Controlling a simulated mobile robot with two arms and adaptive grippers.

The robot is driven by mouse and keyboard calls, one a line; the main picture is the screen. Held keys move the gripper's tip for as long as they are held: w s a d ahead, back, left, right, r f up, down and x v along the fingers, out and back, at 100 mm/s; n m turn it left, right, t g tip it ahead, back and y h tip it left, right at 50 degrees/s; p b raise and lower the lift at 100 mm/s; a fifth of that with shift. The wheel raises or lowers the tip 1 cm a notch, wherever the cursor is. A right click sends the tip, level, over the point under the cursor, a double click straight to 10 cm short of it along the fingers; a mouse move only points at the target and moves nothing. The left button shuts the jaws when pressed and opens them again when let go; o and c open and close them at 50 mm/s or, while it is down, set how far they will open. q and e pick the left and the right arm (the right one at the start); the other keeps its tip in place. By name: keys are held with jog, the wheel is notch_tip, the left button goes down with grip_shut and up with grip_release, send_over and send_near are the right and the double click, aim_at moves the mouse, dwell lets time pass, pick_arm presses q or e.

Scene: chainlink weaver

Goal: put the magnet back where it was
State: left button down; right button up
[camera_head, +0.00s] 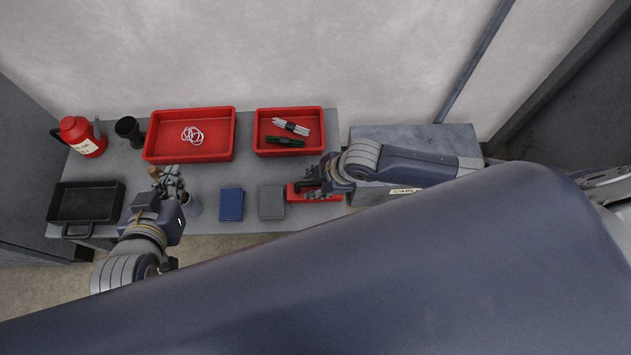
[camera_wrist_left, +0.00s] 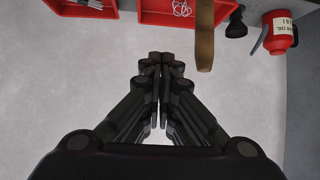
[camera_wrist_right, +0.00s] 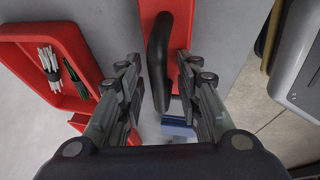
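The magnet looks to be a red bar (camera_head: 292,194) with a black handle, lying at the right front of the grey table; it also shows in the right wrist view (camera_wrist_right: 181,30). Its black handle (camera_wrist_right: 158,55) stands between the spread fingers of my right gripper (camera_wrist_right: 155,75), with a gap on each side visible. In the head view my right gripper (camera_head: 318,184) partly covers the bar. My left gripper (camera_wrist_left: 160,62) has its fingertips together with nothing between them; in the head view it is over the table's left part (camera_head: 172,180).
A red tray (camera_head: 190,158) holds white rings; another red tray (camera_head: 264,150) holds white rods and a dark green item. A blue block (camera_head: 231,205) and grey block (camera_head: 271,203) lie in front. A black pan (camera_head: 85,203), red oil can (camera_head: 80,137) and brown handle (camera_wrist_left: 205,35) are leftward.

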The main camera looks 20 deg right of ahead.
jog(key=shift+r, duration=0.1)
